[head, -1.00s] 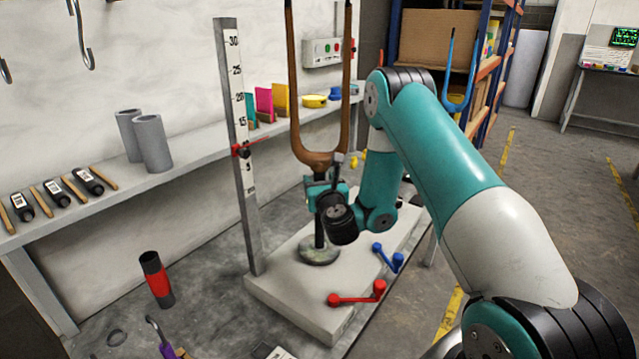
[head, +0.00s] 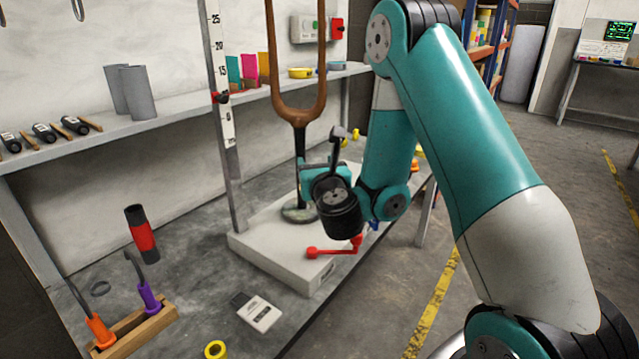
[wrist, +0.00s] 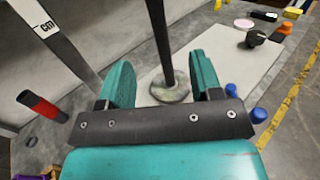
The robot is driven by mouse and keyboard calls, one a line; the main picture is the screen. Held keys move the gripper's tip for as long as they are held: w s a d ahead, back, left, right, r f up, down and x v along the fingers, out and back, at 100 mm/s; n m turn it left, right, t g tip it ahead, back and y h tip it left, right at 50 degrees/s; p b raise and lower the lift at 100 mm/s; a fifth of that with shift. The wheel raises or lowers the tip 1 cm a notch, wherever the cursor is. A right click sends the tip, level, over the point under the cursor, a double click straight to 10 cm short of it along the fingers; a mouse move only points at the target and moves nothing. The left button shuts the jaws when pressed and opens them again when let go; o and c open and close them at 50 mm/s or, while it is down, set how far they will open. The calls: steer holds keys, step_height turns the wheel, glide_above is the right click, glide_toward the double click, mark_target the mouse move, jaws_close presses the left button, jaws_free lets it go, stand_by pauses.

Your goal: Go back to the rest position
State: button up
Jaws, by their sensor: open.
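My gripper (wrist: 160,85) is open in the wrist view, its two teal fingers apart. The dark post (wrist: 160,45) of the stand shows between and beyond the fingers, with its round foot below. I cannot tell how far the fingers are from the post. In the head view, my gripper (head: 312,178) is partly hidden by my own wrist, close to the post under the brown fork-shaped frame (head: 299,112). The frame stands upright on its post, on the pale grey base slab (head: 270,250).
A ruled upright (head: 222,120) with a red slider stands left of the frame. A red crank (head: 335,250) is on the slab's front. A red and black cylinder (head: 141,235), a wooden tool rack (head: 135,330) and a white device (head: 258,312) are at lower left. The floor at right is clear.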

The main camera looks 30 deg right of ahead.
steer(key=shift+s+a, duration=0.25)
steer(key=shift+s, duration=0.05)
steer(key=shift+a, duration=0.25)
